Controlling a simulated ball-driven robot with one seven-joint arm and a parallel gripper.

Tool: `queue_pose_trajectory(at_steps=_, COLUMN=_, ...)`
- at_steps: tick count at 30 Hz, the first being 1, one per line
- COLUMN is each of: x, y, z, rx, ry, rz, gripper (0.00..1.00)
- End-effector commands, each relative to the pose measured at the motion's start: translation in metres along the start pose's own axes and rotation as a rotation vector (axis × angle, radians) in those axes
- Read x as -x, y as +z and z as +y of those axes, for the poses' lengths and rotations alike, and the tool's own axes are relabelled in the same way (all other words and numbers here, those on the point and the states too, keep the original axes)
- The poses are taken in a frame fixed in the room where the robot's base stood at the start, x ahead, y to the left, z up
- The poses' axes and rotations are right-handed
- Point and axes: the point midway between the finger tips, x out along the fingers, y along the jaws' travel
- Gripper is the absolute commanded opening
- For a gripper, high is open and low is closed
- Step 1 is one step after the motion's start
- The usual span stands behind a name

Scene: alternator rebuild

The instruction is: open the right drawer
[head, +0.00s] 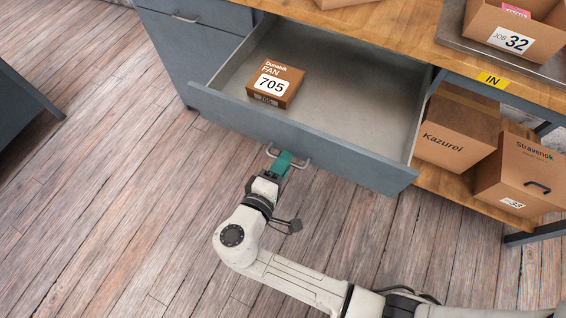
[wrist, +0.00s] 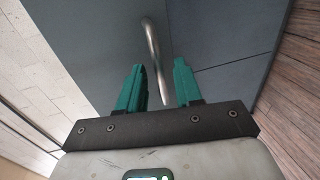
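The right drawer (head: 340,95) is pulled well out from under the wooden bench, its grey inside showing. Its blue-grey front (head: 350,163) carries a metal bar handle (head: 304,163), which also shows in the wrist view (wrist: 153,50). My gripper (head: 286,158) is at the handle, its teal fingers partly covering the bar. In the wrist view my gripper (wrist: 162,82) has its fingers apart, with the handle between them and gaps visible beside the bar. Contact with the bar cannot be made out.
A brown fan box (head: 275,83) marked 705 sits in the drawer's left part. A closed cabinet front (head: 190,50) stands to the left. Cartons (head: 455,130) fill the shelf at right. A job 32 bin (head: 505,35) is on the bench. Wooden floor (head: 120,190) lies clear at left.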

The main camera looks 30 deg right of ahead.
Motion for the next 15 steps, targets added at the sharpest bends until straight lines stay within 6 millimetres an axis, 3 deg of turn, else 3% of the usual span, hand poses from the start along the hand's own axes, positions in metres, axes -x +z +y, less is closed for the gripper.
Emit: queue_pose_trajectory(at_steps=15, x=0.088, y=-0.001, z=0.0, rx=0.0, ry=-0.001, rz=0.004, gripper=0.35)
